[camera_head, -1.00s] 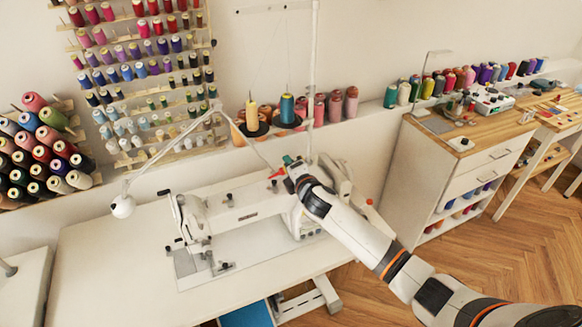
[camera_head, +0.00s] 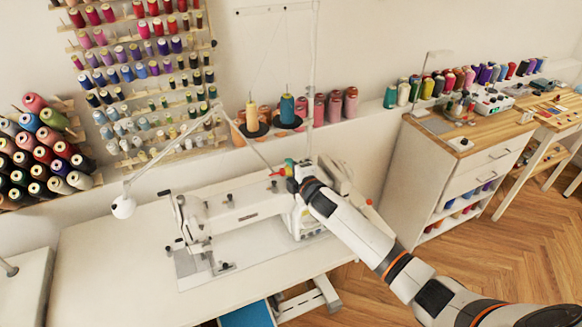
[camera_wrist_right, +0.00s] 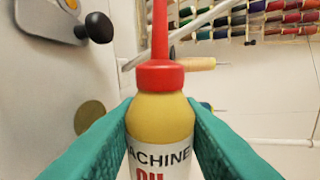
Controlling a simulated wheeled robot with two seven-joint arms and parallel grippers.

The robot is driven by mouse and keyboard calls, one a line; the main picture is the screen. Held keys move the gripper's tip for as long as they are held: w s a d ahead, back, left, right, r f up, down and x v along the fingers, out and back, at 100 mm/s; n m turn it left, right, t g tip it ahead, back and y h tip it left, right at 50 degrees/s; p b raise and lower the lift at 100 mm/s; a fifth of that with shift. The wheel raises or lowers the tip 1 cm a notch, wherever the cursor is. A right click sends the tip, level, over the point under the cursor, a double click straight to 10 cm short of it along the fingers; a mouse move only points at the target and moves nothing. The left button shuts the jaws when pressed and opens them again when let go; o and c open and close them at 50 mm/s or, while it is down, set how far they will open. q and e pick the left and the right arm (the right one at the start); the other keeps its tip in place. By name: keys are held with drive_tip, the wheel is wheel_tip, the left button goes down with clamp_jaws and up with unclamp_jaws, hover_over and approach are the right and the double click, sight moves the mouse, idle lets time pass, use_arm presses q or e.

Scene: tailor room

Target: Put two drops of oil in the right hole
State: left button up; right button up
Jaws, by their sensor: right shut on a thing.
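My right gripper (camera_head: 288,168) is above the right end of the white sewing machine (camera_head: 240,207). Its teal fingers (camera_wrist_right: 160,125) are shut on the oil bottle (camera_wrist_right: 160,113), a yellow bottle with a red cap, red nozzle and a "MACHINE OIL" label. In the head view the bottle's red nozzle (camera_head: 275,173) points left, so the bottle looks tipped well over. The machine's white body (camera_wrist_right: 45,85) fills the left of the wrist view, with a black knob (camera_wrist_right: 98,27) and a round brass-coloured disc (camera_wrist_right: 89,117). I cannot make out the right hole. My left gripper is not in view.
The machine stands on a white table (camera_head: 100,265). Thread cones (camera_head: 287,108) on a stand and a thin vertical pole (camera_head: 313,70) rise behind it. A jointed white lamp (camera_head: 123,206) is at the left. A white cabinet (camera_head: 450,170) stands to the right.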

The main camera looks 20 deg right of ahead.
drive_tip(key=shift+a+r+m+y+p, duration=0.3)
drive_tip(key=shift+r+m+p, duration=0.2)
drive_tip(key=shift+m+p, duration=0.3)
drive_tip(key=shift+r+m+p, duration=0.2)
drive_tip(key=shift+m+p, duration=0.1)
drive_tip(key=shift+m, duration=0.3)
drive_tip(key=shift+a+r+m+y, duration=0.25)
drive_tip(key=shift+m+y, duration=0.25)
drive_tip(key=shift+m, duration=0.4)
drive_tip(key=shift+f, duration=0.1)
